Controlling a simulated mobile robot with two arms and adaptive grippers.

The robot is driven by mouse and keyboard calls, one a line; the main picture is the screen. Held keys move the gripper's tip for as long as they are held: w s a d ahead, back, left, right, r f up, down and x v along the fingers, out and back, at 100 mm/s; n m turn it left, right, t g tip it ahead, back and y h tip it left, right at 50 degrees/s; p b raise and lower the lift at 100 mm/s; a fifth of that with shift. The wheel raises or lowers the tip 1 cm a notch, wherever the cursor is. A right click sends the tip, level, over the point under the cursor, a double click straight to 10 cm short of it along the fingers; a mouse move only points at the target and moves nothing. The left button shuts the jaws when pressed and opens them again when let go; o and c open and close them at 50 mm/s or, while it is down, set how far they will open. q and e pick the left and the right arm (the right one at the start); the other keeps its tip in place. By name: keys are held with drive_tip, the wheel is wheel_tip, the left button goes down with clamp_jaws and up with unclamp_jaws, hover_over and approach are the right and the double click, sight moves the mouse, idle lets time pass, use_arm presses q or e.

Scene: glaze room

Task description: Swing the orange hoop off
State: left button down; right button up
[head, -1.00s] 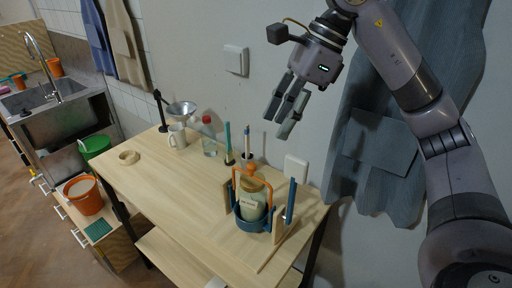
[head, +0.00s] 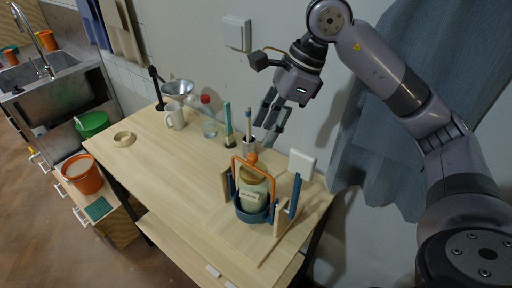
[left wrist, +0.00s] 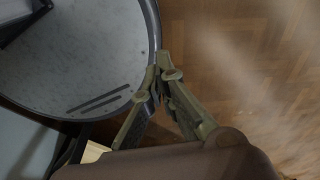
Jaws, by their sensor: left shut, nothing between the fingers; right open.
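The orange hoop (head: 234,172) stands upright in the head view, arching over a pale jar (head: 252,192) with a tan lid and a label. The jar sits in a blue holder (head: 250,216) on a wooden board, with upright posts at its sides. My right gripper (head: 265,133) is open and empty, fingers pointing down, above and slightly behind the hoop and apart from it. My left gripper (left wrist: 160,66) shows only in the left wrist view, shut and empty above the floor, away from the table.
The wooden table (head: 180,190) has free room left of the holder. Behind it stand a cup with a tool (head: 249,144), a green-handled brush (head: 228,128), a red-capped bottle (head: 208,118) and a white mug (head: 175,117). An orange bucket (head: 82,174) stands on a lower surface at left.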

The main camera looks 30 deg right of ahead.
sight(254, 155)
drive_tip(key=p+x, duration=0.1)
drive_tip(key=x, duration=0.4)
drive_tip(key=shift+a+f, duration=0.3)
drive_tip(key=shift+f, duration=0.25)
drive_tip(key=shift+w+a+f, duration=0.1)
drive_tip(key=shift+f, duration=0.2)
use_arm(q)
drive_tip(key=shift+w+d+r, duration=0.5)
drive_tip(key=shift+w+r, duration=0.15)
drive_tip(key=shift+w, duration=0.1)
drive_tip(key=shift+s, duration=0.1)
use_arm(e)
drive_tip(key=shift+c, duration=0.5)
use_arm(q)
drive_tip(key=shift+a, duration=0.15)
use_arm(e)
clamp_jaws()
